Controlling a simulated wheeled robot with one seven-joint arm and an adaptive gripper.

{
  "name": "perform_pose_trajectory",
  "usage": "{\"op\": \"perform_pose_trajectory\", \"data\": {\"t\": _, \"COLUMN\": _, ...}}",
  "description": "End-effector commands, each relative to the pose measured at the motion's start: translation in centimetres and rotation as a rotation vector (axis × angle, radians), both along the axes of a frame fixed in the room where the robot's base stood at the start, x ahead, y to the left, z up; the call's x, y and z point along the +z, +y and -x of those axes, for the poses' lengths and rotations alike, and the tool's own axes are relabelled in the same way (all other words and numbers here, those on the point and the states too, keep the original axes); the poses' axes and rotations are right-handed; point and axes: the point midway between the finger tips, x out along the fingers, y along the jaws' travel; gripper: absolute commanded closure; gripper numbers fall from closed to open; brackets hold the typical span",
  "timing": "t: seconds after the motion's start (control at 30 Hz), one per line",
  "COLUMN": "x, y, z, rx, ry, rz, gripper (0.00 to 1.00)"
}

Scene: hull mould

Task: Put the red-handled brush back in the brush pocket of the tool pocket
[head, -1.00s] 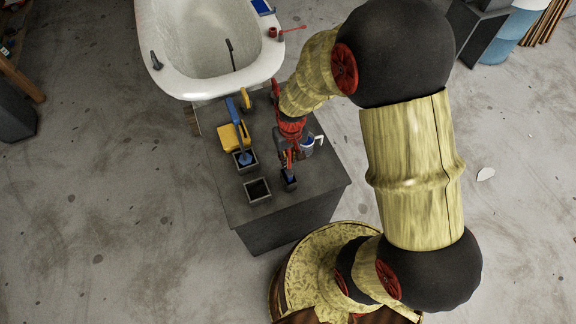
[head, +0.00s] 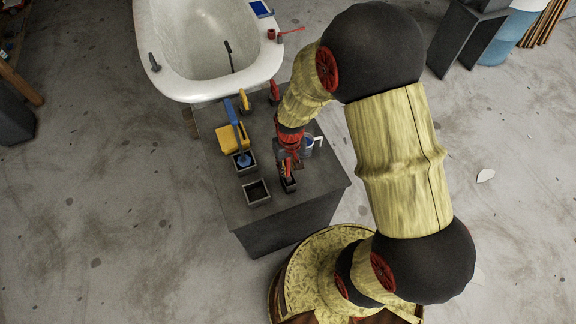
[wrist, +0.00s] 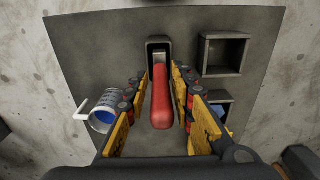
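The red-handled brush shows in the wrist view as a red handle (wrist: 161,98) between my fingers. Its far end reaches into a narrow dark pocket (wrist: 158,42), and its bristles are hidden. In the head view the same pocket (head: 289,187) stands near the front of the grey bench, right below my gripper (head: 287,168). In the wrist view my gripper (wrist: 159,72) is open around the handle, with a gap showing on each side. The handle looks roughly upright in the pocket. How deep it sits cannot be told.
A square pocket (head: 256,192) stands empty to the left. A white-handled cup (head: 307,146) with blue inside stands close right of my gripper. The white hull mould (head: 180,84) lies behind the bench (head: 300,220).

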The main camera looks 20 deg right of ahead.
Motion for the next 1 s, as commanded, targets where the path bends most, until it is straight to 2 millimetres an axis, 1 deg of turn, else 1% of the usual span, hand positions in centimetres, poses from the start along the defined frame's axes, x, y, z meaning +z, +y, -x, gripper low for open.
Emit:
{"op": "perform_pose_trajectory", "data": {"t": 0.03, "x": 0.0, "y": 0.0, "z": 0.0, "rx": 0.000, "ry": 0.000, "rz": 0.000, "gripper": 0.71}}
{"op": "perform_pose_trajectory", "data": {"t": 0.13, "x": 0.0, "y": 0.0, "z": 0.0, "rx": 0.000, "ry": 0.000, "rz": 0.000, "gripper": 0.66}}
{"op": "perform_pose_trajectory", "data": {"t": 0.4, "x": 0.1, "y": 0.0, "z": 0.0, "rx": 0.000, "ry": 0.000, "rz": 0.000, "gripper": 0.66}}
{"op": "perform_pose_trajectory", "data": {"t": 0.53, "x": 0.9, "y": 0.0, "z": 0.0, "rx": 0.000, "ry": -0.001, "rz": 0.000, "gripper": 0.66}}
{"op": "perform_pose_trajectory", "data": {"t": 0.67, "x": 3.0, "y": 0.0, "z": 0.0, "rx": 0.000, "ry": -0.004, "rz": 0.000, "gripper": 0.66}}
{"op": "perform_pose_trajectory", "data": {"t": 0.9, "x": 8.0, "y": -0.1, "z": 0.1, "rx": 0.000, "ry": -0.005, "rz": 0.000, "gripper": 0.66}}
{"op": "perform_pose_trajectory", "data": {"t": 1.0, "x": 9.7, "y": -0.1, "z": 0.2, "rx": 0.000, "ry": -0.003, "rz": 0.000, "gripper": 0.66}}
